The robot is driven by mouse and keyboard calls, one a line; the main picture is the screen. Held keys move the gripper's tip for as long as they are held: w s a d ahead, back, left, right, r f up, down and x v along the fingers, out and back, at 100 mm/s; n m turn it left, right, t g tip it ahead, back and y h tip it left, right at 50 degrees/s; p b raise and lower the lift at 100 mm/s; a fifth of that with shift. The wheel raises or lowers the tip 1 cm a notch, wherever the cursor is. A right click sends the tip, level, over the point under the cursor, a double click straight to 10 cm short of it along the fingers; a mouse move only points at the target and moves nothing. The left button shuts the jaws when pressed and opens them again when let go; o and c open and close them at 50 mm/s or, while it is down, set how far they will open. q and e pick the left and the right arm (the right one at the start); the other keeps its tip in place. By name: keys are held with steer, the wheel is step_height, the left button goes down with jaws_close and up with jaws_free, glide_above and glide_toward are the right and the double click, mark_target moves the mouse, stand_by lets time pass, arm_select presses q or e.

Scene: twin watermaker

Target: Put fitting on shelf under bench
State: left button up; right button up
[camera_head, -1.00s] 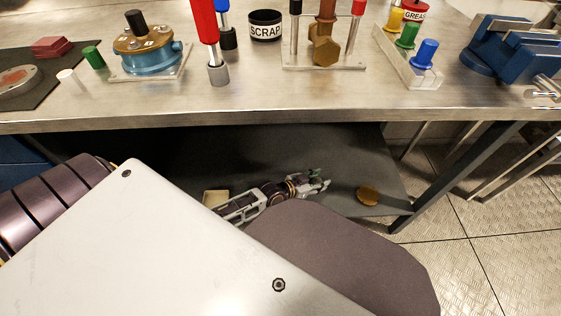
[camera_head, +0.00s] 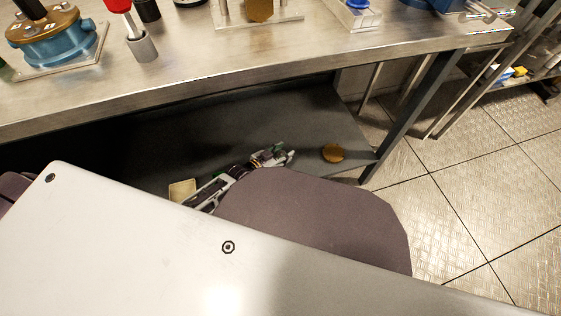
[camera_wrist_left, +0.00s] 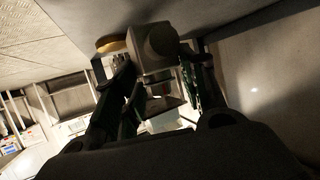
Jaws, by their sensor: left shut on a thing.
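My left gripper (camera_head: 272,156) reaches in under the bench (camera_head: 300,45), low over the dark shelf (camera_head: 300,110). In the left wrist view, the gripper (camera_wrist_left: 160,90) is shut on a grey, block-like fitting (camera_wrist_left: 155,42) with a round end. The fitting sits at the fingertips, close to a dark flat surface. In the head view I cannot make out the fitting apart from the fingers. Whether it touches the shelf I cannot tell. My right gripper is in neither view.
A round brass piece (camera_head: 333,153) lies on the shelf just right of the left gripper. A small beige block (camera_head: 182,190) is to its left. A bench leg (camera_head: 410,115) stands at the right. A blue-based device (camera_head: 55,38) stands on the bench top.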

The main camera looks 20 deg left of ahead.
arm_select(q)
steer(key=shift+f, duration=0.45)
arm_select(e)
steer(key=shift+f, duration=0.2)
arm_select(q)
steer(key=shift+f+b, duration=1.7)
steer(key=shift+f, duration=0.8)
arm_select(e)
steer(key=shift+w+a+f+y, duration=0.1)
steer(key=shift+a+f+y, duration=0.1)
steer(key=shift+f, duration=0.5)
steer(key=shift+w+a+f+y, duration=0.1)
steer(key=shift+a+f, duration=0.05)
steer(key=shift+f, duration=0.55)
arm_select(q)
steer(key=shift+f, duration=0.1)
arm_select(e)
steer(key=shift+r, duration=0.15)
arm_select(q)
steer(key=o, duration=1.3)
